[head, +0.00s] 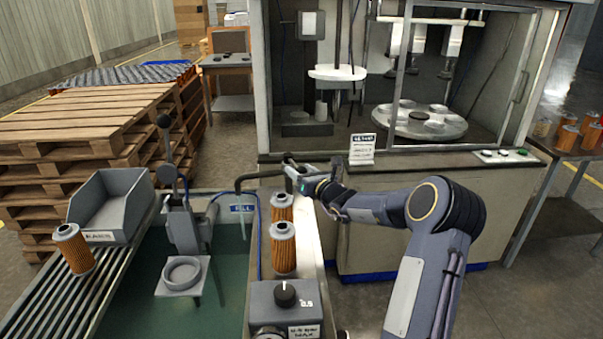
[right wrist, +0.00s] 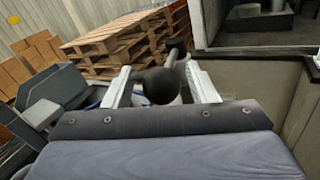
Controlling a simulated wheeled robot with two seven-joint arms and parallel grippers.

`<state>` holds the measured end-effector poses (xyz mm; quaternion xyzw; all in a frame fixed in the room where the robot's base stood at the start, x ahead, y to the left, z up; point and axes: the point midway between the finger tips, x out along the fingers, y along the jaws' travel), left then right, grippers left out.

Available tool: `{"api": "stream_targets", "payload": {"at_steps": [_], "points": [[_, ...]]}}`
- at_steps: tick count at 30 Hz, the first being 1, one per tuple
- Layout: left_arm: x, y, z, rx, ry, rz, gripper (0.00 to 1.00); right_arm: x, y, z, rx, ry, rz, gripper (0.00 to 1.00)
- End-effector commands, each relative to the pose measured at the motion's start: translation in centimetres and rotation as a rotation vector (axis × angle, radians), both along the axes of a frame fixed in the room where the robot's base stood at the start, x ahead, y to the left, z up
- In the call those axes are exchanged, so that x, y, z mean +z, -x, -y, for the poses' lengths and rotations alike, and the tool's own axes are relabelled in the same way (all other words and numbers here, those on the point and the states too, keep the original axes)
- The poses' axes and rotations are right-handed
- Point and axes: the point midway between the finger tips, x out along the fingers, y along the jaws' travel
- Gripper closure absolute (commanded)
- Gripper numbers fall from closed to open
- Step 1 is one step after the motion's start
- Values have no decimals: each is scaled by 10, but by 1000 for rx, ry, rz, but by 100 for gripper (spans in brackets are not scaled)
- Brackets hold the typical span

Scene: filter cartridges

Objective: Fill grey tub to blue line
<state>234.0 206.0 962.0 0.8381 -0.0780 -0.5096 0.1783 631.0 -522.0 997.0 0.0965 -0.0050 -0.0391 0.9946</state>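A grey tub (head: 128,222) with a sloping open front and a white label stands on the roller track at the left. Its visible inside looks empty, and I cannot make out a blue line on it. A dark pipe (head: 262,178) with a blue FILL sign (head: 242,208) rises behind the green bench top. My right gripper (head: 292,172) is at the far end of the bench, near this pipe. In the right wrist view its fingers stand apart with a black ball knob (right wrist: 161,86) on a grey rod between them; contact is unclear. My left gripper is out of view.
One orange filter cartridge (head: 74,248) stands on the rollers; two more (head: 283,247) stand on the bench's right ledge behind a grey dial box (head: 268,305). A lever press (head: 183,228) stands over a ring holder (head: 182,277). Wooden pallets (head: 75,120) and a machine cabinet (head: 420,200) stand beyond.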

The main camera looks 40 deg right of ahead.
Motion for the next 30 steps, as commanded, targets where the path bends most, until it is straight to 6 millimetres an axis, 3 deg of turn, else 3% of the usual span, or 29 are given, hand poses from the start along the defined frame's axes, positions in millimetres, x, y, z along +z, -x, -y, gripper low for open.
{"api": "stream_targets", "payload": {"at_steps": [10,22,30], "points": [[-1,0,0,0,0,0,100,-2,5,0,0,1,-3,46],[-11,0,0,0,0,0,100,-1,66,-5,-1,3,-1,46],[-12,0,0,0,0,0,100,-1,78,-6,0,0,-1,46]]}}
